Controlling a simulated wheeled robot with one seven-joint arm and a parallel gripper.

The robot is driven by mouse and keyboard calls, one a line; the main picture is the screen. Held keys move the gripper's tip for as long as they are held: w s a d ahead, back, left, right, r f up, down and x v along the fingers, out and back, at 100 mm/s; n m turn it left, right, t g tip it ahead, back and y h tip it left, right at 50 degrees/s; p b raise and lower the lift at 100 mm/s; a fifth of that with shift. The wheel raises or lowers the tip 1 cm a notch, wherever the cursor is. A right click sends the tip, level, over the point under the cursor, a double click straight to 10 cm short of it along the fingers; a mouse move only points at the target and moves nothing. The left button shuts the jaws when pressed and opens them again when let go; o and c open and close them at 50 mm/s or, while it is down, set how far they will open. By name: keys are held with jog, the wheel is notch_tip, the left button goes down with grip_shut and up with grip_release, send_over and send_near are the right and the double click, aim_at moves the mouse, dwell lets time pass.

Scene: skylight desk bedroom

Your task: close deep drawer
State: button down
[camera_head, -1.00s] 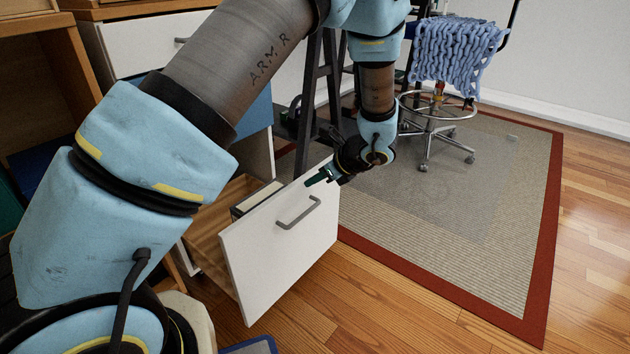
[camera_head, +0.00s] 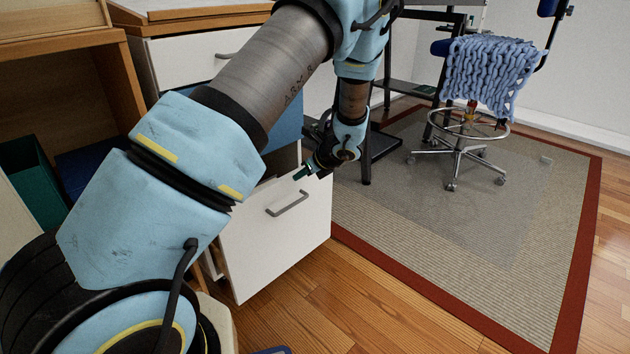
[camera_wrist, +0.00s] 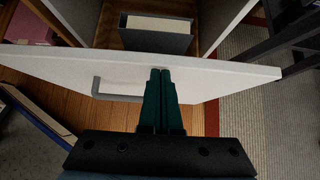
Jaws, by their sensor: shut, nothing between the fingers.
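The deep drawer (camera_head: 262,243) is a white-fronted lower drawer with a grey bar handle (camera_head: 288,204). It stands partly pulled out; in the head view my arm hides much of its inside. The wrist view shows its white front panel (camera_wrist: 225,77) from above, the handle (camera_wrist: 116,91), and a dark box or book (camera_wrist: 156,33) with a pale top inside. My gripper (camera_head: 304,173) is shut and empty. Its dark green fingertips (camera_wrist: 161,75) are at the top edge of the front panel, right of the handle in the wrist view; I cannot tell whether they touch.
A closed white drawer (camera_head: 190,58) is above in the same cabinet. A wooden shelf unit (camera_head: 75,60) stands at the left. A rug (camera_head: 450,230) with a red border and a wheeled chair (camera_head: 470,125) with a blue knit throw are at the right. Wood floor (camera_head: 340,300) lies clear before the drawer.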

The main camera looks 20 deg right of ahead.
jog(key=w+a+p, duration=0.3)
jog(key=w+a, duration=0.4)
jog(key=w, duration=0.5)
jog(key=shift+w, duration=0.3)
